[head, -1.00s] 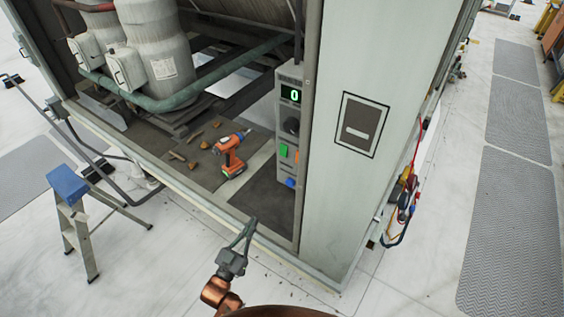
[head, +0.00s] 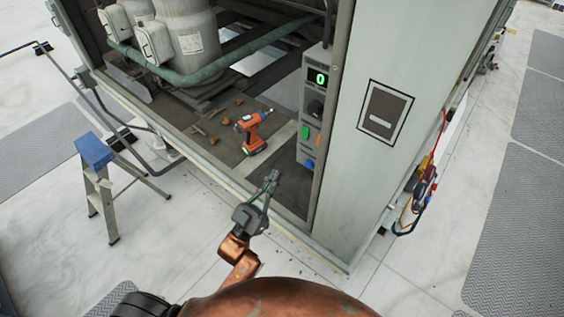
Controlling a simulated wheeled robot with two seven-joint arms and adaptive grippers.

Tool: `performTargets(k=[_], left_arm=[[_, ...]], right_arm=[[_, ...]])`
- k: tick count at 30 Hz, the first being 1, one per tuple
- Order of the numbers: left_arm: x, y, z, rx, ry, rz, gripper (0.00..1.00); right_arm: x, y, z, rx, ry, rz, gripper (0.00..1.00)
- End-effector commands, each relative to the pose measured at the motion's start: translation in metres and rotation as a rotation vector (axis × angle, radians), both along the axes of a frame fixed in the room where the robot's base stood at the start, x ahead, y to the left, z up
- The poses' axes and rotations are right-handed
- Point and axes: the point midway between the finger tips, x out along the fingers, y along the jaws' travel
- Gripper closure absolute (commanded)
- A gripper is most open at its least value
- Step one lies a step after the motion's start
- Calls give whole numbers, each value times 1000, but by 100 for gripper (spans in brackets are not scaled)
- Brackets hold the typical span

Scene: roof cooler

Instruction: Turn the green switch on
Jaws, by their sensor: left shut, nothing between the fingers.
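The green switch (head: 306,132) is on the front of a grey control box (head: 313,110) inside the open cabinet, below a dark round knob (head: 316,108) and a display (head: 318,77) that reads 0. An orange switch (head: 318,139) is to its right and a blue button (head: 309,164) is below. My left gripper (head: 272,178) is shut and empty. In the picture it is below and left of the green switch, near the cabinet's front edge, and apart from the box. My right gripper is not in view.
The cabinet's front sill (head: 205,161) and corner panel (head: 372,150) border the opening. A blue-topped stepladder (head: 97,165) stands at left.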

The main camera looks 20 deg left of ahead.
Motion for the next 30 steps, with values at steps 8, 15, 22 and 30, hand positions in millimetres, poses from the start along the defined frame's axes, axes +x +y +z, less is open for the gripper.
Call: performTargets(k=[8, 15, 22, 30], left_arm=[[40, -16, 39, -1, -4, -2, 100], [77, -29, 57, 0, 1, -3, 100], [100, -37, 52, 0, 0, -1, 100], [103, -38, 50, -1, -1, -1, 100]], right_arm=[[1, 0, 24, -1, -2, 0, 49], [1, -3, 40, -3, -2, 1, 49], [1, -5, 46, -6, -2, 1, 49], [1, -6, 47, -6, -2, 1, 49]])
